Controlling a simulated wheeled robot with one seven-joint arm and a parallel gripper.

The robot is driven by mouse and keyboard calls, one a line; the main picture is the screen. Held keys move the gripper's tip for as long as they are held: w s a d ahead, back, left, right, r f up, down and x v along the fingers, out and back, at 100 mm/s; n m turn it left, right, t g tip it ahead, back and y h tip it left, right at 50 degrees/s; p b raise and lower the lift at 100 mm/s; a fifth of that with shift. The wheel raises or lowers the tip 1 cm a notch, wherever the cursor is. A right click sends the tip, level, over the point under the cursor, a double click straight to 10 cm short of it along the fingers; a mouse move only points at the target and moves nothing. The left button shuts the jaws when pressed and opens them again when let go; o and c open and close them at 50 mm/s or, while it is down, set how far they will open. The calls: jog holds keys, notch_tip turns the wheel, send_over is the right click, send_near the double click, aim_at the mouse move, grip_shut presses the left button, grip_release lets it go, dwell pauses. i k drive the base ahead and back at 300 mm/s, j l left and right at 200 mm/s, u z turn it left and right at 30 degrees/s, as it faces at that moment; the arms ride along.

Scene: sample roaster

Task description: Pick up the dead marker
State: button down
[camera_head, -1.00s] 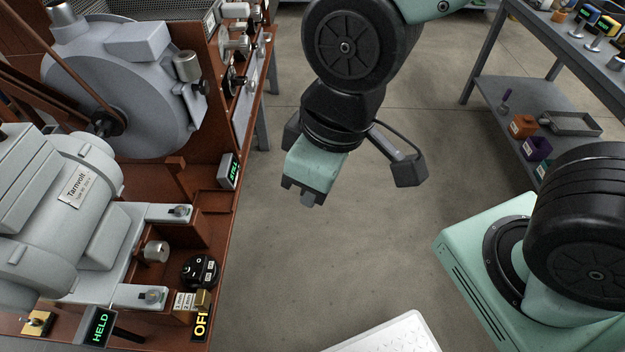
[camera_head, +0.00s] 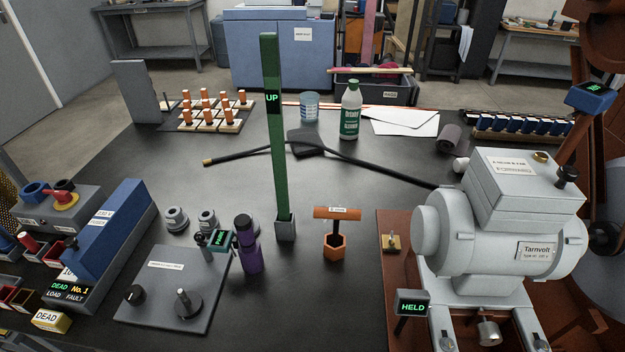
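A small yellow block with a white label reading "DEAD" (camera_head: 50,320) sits on the black bench top near the lower left corner. It lies in front of a dark unit with a lit display (camera_head: 69,291) reading "DEAD No.1", "LOAD" and "FAULT". The block looks free on its visible sides. My gripper is not in view, so its state and its distance from the block cannot be seen.
A grey panel with knobs (camera_head: 172,297) lies right of the block. A blue unit (camera_head: 108,232) stands behind it. A purple holder (camera_head: 247,258), a tall green post (camera_head: 274,150) and a grey motor (camera_head: 500,240) stand further right. The bench middle is mostly clear.

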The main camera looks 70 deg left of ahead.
aim_at(59, 322)
jog(key=u, duration=3)
